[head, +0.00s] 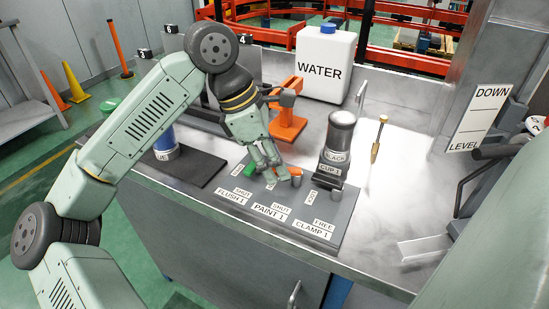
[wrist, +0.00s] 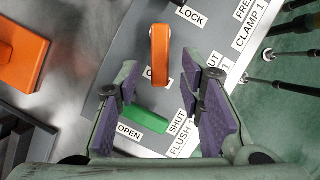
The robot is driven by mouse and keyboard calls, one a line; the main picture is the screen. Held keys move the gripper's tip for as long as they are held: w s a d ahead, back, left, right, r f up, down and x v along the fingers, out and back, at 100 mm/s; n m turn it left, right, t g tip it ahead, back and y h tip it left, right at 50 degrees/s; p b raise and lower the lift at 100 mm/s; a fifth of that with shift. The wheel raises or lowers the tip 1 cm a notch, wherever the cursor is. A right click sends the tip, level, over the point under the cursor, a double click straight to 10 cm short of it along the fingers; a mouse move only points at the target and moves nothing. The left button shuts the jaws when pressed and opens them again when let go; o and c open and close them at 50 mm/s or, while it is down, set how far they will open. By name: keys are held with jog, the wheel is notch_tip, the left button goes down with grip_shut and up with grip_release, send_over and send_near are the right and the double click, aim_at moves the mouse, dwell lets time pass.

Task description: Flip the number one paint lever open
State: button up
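The orange lever (head: 296,172) of the PAINT 1 station is on the grey panel, behind the PAINT 1 label (head: 270,210). In the wrist view the orange lever (wrist: 160,52) reaches toward my fingertips and partly covers a label starting with O. A SHUT label (wrist: 216,62) lies to its right. My gripper (head: 270,165) is low over the panel, just left of the orange lever. In the wrist view my gripper (wrist: 160,82) is open, with purple-padded fingers apart. The lever's near end shows between the fingertips; I cannot tell whether they touch it.
A green lever (wrist: 145,118) lies between the fingers, nearer the palm, beside the OPEN and FLUSH 1 labels. The black CUP 1 container (head: 336,138) stands right of the orange lever. A WATER jug (head: 322,62) and an orange stand (head: 288,118) are behind.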

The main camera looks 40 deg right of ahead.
jog(key=shift+f, duration=0.15)
jog(key=shift+c, duration=0.4)
grip_shut()
